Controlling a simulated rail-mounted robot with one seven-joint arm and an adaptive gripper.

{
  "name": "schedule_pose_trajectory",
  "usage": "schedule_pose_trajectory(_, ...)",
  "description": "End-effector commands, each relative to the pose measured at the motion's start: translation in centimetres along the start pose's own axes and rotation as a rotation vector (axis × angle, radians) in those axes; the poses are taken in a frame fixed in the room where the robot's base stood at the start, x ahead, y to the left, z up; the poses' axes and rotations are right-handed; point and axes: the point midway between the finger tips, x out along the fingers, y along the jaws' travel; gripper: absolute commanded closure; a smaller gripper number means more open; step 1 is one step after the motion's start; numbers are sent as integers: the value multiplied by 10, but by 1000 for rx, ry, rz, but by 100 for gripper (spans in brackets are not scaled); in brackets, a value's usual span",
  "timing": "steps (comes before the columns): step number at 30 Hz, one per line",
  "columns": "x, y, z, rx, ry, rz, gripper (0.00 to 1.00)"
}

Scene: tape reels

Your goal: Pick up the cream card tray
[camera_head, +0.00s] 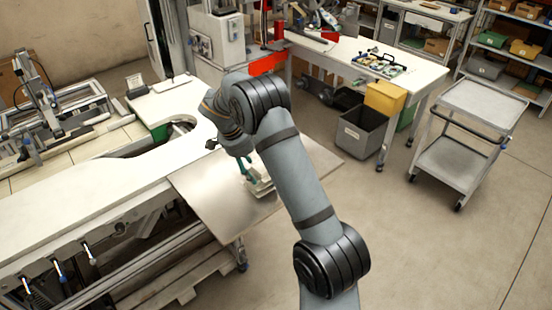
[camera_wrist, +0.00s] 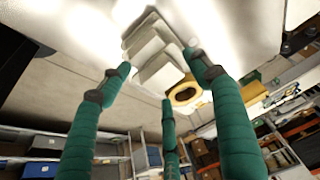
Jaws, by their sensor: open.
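The cream card tray (camera_head: 262,188) lies on the light worktop, partly hidden behind my arm in the head view. In the wrist view the tray (camera_wrist: 157,50) is a pale, stepped shape with several ridges, close beyond my fingertips. My gripper (camera_wrist: 160,72) has three green fingers spread apart, with nothing held between them. One fingertip is to the left of the tray and one to its right, while the third is below it. I cannot tell whether any finger touches it. In the head view a green finger of my gripper (camera_head: 246,170) shows just beside the tray.
The worktop panel (camera_head: 215,200) around the tray is mostly bare. A yellow bin (camera_head: 385,98) and a grey bin (camera_head: 362,130) stand below the back table (camera_head: 345,62). A grey cart (camera_head: 470,130) is at the right. A yellow ring-like thing (camera_wrist: 180,97) shows beyond the fingers.

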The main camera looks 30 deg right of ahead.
Motion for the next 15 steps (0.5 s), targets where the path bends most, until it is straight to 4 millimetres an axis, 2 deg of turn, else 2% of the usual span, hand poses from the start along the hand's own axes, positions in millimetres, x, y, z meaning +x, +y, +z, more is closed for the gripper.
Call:
schedule_pose_trajectory(3, 7, 0, 1, -1, -1, 0, 38)
schedule_pose_trajectory(9, 9, 0, 1, -1, -1, -1, 38)
schedule_pose_trajectory(15, 9, 0, 1, -1, -1, -1, 48)
